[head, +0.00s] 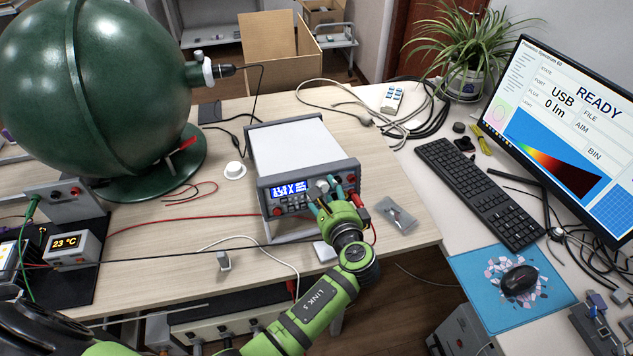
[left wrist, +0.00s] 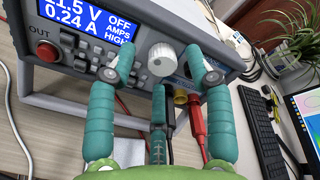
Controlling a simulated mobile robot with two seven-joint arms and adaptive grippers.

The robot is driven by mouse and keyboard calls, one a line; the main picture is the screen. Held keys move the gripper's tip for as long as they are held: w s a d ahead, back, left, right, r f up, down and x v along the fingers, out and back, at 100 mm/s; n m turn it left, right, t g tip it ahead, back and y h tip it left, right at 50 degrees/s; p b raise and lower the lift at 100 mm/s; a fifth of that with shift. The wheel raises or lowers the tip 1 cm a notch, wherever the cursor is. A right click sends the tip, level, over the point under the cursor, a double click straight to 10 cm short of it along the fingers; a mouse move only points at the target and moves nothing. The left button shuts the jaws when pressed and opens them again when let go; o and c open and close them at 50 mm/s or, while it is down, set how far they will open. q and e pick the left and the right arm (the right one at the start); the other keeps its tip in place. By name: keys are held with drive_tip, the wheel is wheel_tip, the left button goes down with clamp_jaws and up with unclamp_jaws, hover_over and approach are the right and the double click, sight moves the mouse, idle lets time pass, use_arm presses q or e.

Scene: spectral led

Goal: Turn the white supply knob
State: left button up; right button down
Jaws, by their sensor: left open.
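The power supply (head: 302,160) is a grey box with a lit blue display, standing on the wooden desk. Its white supply knob (left wrist: 162,59) is on the front panel, right of the display; in the head view the knob (head: 322,186) is partly covered by my fingers. My left gripper (head: 328,198) is in front of the panel. In the left wrist view the left gripper (left wrist: 160,74) is open, with teal fingers on either side of the knob and a third finger below it. Contact with the knob cannot be told. My right gripper is not in view.
Red and black plugs (left wrist: 193,112) sit in the panel close to the right finger. A large green sphere (head: 95,85) stands at the left. A small bag (head: 395,214) lies right of the supply. A keyboard (head: 480,192) and monitor (head: 560,130) are farther right. Cables cross the desk.

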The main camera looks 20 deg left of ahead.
use_arm(q)
drive_tip(key=shift+w+a+f, duration=0.15)
drive_tip(key=shift+w, duration=0.1)
drive_tip(key=shift+s+r, duration=0.15)
drive_tip(key=shift+r, duration=0.05)
drive_tip(key=shift+s+d, duration=0.1)
drive_tip(key=shift+d, duration=0.1)
clamp_jaws()
drive_tip(key=shift+r+m+p, duration=0.3)
drive_tip(key=shift+m+p, duration=0.1)
drive_tip(key=shift+p, duration=0.3)
drive_tip(key=shift+a+f, duration=0.1)
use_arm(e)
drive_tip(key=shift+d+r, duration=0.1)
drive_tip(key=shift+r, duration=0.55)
use_arm(q)
unclamp_jaws()
drive_tip(key=shift+w+a+f, duration=0.1)
drive_tip(key=shift+w+f, duration=0.05)
drive_tip(key=shift+w, duration=0.05)
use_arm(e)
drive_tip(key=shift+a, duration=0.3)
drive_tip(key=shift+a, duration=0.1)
